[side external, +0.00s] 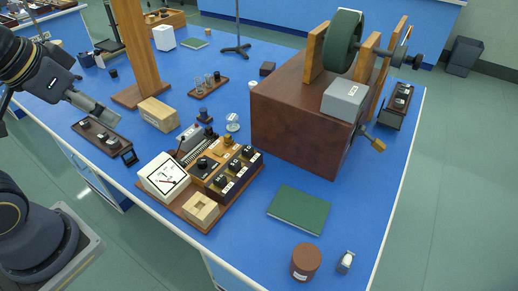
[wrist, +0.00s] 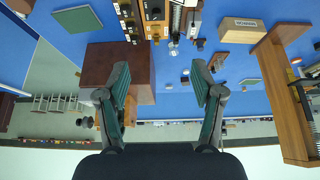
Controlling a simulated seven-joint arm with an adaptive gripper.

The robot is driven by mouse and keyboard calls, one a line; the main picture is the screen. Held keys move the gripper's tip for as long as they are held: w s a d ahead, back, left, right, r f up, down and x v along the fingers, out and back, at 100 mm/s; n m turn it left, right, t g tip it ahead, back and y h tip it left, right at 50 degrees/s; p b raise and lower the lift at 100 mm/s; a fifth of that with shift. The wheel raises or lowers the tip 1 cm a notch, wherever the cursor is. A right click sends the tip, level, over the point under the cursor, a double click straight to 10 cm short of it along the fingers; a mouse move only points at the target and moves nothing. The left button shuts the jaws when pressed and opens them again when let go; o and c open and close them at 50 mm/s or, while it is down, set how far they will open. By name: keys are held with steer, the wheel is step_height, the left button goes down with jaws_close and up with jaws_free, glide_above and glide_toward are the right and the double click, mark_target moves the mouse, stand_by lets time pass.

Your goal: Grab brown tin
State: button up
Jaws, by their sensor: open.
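The brown tin (side external: 305,262) stands upright near the front edge of the blue bench in the side view, with a pale label on its side. It is below the green book (side external: 298,210) and left of a small pale-topped jar (side external: 345,262). In the wrist view a brown shape (wrist: 19,6), probably the tin, is cut off at the top left corner. My gripper (wrist: 160,72) is open and empty, its two fingers spread apart. In the side view my gripper (side external: 95,107) is at the upper left, far from the tin.
A large brown box (side external: 285,125) with a green wheel stands right of centre. An instrument board (side external: 215,205) with a white meter lies left of the book. A tall wooden post (side external: 135,50) rises at the back left. Bare blue bench lies left of the tin.

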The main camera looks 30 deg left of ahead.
steer(key=o, duration=0.4)
steer(key=shift+c, duration=0.2)
